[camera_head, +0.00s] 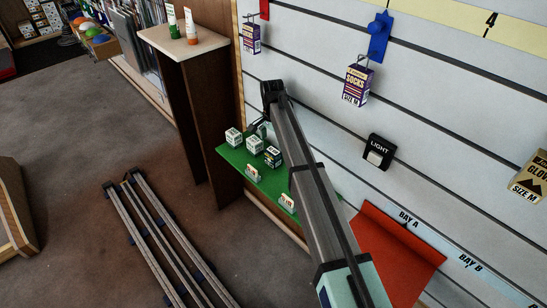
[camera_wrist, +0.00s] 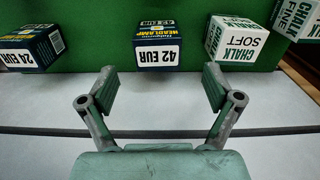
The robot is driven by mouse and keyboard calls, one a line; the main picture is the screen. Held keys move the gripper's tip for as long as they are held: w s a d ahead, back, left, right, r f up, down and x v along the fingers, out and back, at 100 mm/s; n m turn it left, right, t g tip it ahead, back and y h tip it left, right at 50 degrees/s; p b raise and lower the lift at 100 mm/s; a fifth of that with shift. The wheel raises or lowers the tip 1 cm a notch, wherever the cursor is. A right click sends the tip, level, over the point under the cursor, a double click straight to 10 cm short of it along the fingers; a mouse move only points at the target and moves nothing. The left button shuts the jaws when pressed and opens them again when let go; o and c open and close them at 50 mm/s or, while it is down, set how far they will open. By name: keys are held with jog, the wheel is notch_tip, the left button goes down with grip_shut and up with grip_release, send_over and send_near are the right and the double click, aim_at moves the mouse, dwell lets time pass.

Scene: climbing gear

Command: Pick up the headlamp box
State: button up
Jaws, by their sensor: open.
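In the head view my gripper (camera_head: 262,129) is small, partly hidden by my arm, and near the wall behind the boxes.
A chalk soft box (camera_wrist: 236,40) stands beside the headlamp box, with a chalk fine box (camera_wrist: 297,18) beyond. Another dark box (camera_wrist: 30,47) marked 24 EUR is on the other side. A brown cabinet (camera_head: 205,110) stands left.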

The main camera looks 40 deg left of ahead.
aim_at(274, 157)
jog(key=shift+w+d+f+p, duration=0.1)
jog(key=shift+f+p, duration=0.15)
jog(key=shift+f, duration=2.05)
jog(key=shift+w+d+f+p, duration=0.1)
jog(key=shift+f+p, duration=0.1)
jog(key=shift+f, duration=2.1)
jog(key=c, duration=1.3)
